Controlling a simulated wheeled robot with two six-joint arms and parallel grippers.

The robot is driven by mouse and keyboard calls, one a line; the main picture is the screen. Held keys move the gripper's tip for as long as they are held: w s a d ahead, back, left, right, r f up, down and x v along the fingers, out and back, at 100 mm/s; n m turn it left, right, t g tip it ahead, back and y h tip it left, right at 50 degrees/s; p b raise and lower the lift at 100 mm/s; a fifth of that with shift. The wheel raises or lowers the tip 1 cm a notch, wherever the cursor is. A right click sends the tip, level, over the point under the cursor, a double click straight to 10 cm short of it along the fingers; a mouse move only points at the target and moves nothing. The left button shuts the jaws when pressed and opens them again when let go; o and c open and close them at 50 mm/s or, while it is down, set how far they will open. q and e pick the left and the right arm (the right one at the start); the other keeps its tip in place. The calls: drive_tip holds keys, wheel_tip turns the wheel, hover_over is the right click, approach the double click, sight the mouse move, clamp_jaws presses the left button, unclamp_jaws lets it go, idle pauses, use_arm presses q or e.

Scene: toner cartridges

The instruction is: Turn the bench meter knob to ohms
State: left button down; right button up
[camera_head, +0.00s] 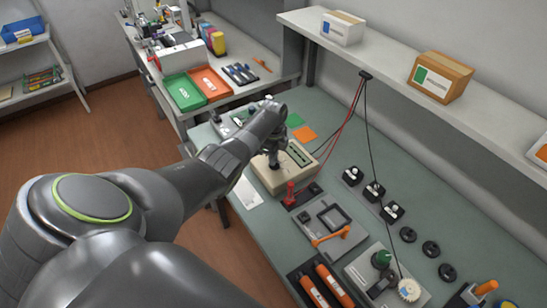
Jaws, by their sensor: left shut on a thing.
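My left arm reaches in from the left and over the meter. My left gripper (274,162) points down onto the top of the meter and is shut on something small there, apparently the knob. The knob itself is hidden by the gripper, so its setting cannot be read. My right gripper is not in view.
Red and black leads (345,125) run from the meter area up to the shelf (420,90). A red-handled part (291,193) stands close in front of the meter. Black sockets (374,190) and orange cylinders (333,284) lie farther right and nearer.

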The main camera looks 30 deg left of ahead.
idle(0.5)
use_arm(q)
drive_tip(key=c, duration=1.5)
unclamp_jaws()
wheel_tip(320, 180, up, 17)
drive_tip(key=shift+r+b, duration=0.2)
drive_tip(key=shift+b, duration=1.05)
